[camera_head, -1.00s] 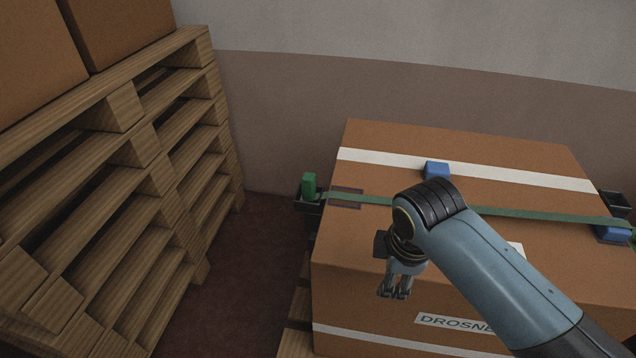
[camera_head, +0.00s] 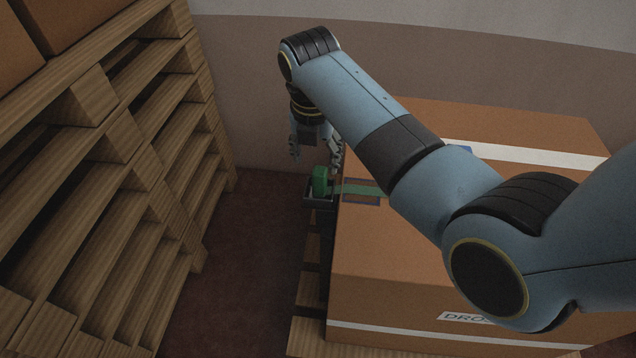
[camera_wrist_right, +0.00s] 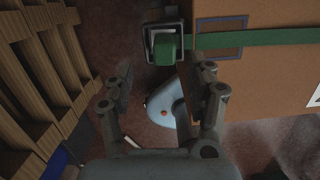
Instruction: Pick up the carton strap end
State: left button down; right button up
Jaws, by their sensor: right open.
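The carton strap end is a green block (camera_head: 320,181) sitting in a small dark holder (camera_head: 318,204) at the left side of the large brown carton (camera_head: 380,255). A flat green strap (camera_head: 362,190) runs from it onto the carton top. In the right wrist view the strap end (camera_wrist_right: 165,49) sits in its square dark holder, just beyond the fingertips. My right gripper (camera_head: 316,150) is open and empty, pointing down above and slightly behind the strap end, not closed on it. Its two fingers (camera_wrist_right: 165,80) are spread apart. My left gripper is not in view.
Stacked wooden pallets (camera_head: 130,190) with cartons on top stand at the left. A strip of dark red floor (camera_head: 230,270) lies clear between them and the carton. My right arm hides much of the carton top. A wall (camera_head: 450,70) stands behind.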

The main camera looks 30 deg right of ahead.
aim_at(320, 170)
jog(key=shift+w+f, duration=0.1)
jog(key=shift+f, duration=0.4)
jog(key=f, duration=0.2)
jog(key=d+f+b, duration=0.1)
jog(key=f, duration=0.2)
jog(key=shift+w, duration=0.1)
jog(key=shift+f, duration=0.1)
jog(key=shift+c, duration=0.9)
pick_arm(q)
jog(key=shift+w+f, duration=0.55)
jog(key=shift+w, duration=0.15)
pick_arm(e)
grip_shut()
